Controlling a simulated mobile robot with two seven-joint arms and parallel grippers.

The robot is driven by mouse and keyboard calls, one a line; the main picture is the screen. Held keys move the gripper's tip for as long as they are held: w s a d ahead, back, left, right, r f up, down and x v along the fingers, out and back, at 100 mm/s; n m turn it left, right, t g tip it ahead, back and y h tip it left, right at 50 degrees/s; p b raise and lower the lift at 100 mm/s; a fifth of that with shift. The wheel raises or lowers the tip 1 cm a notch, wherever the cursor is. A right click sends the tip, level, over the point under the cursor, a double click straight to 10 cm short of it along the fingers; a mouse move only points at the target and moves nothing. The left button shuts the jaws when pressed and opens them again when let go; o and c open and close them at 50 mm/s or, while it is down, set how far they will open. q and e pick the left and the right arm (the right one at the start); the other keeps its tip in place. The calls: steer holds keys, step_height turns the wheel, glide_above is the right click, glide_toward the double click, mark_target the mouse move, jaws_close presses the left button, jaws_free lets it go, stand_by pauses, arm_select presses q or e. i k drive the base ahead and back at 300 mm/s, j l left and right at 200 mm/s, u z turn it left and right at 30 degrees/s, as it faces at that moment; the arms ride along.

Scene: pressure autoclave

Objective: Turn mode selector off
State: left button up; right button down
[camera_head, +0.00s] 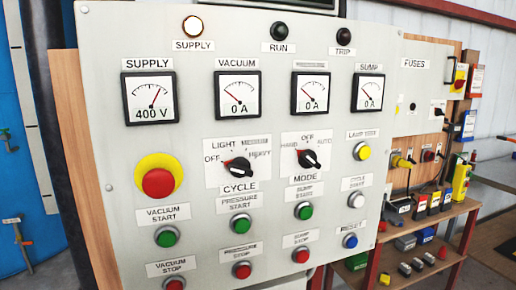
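The mode selector (309,159) is a black rotary knob on a white plate in the middle right of the control panel (205,45). HAND is marked at its left, OFF above it and AUTO at its right. The knob is slanted from upper left to lower right. A small red mark shows at its upper-left end, on the HAND side, so it appears to point to HAND; the detail is small. The label MODE is below it. Neither of my grippers is in view, and nothing covers the selector.
A similar cycle selector (238,168) is to the left. Green pushbuttons, red pushbuttons and a red emergency stop (158,183) on yellow surround the selectors. Gauges (311,93) are above. A wooden shelf (440,220) with small devices stands at right. The space before the panel looks clear.

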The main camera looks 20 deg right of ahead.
mark_target(307, 159)
steer(key=i+l+u, duration=0.1)
steer(key=l+u, duration=0.15)
steer(key=l, duration=1)
steer(key=l+u, duration=0.25)
steer(key=l, duration=0.95)
